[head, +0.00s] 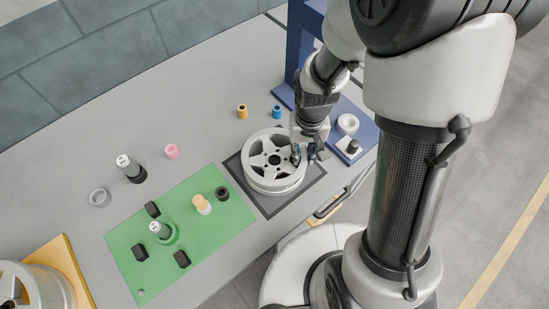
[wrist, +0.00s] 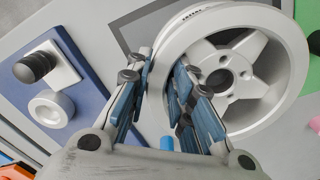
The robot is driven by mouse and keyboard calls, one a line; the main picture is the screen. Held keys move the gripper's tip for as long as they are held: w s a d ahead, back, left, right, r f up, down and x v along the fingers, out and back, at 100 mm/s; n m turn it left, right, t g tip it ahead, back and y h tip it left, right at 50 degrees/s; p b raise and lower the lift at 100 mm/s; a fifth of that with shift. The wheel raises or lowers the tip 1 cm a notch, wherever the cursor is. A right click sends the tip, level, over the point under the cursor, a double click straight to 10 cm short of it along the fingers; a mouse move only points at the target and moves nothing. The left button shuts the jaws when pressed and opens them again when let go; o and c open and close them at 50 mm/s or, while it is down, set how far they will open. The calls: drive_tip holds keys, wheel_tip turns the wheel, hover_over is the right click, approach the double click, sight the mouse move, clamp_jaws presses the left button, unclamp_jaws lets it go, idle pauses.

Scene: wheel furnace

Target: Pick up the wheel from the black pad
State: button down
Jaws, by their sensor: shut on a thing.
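A light grey five-spoke wheel (head: 272,162) lies flat over the black pad (head: 236,172), which has a dark square border, on the grey table. My gripper (head: 304,152) is at the wheel's right side, pointing down. In the wrist view, my gripper (wrist: 160,78) is shut on the rim of the wheel (wrist: 255,47), with one finger outside the rim and one inside it. The dark border of the pad (wrist: 124,28) shows behind the wheel. I cannot tell whether the wheel touches the pad or is slightly raised.
A green mat (head: 130,241) with several small parts lies left of the pad. A blue stand (head: 300,45) rises behind, its base with a white ring (head: 347,123) close to my gripper's right. A yellow board (head: 72,262) with another wheel (head: 48,287) is at lower left.

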drive_tip(key=shift+r, duration=0.15)
idle(0.3)
drive_tip(key=shift+r+p, duration=2.9)
drive_tip(key=shift+r, duration=0.5)
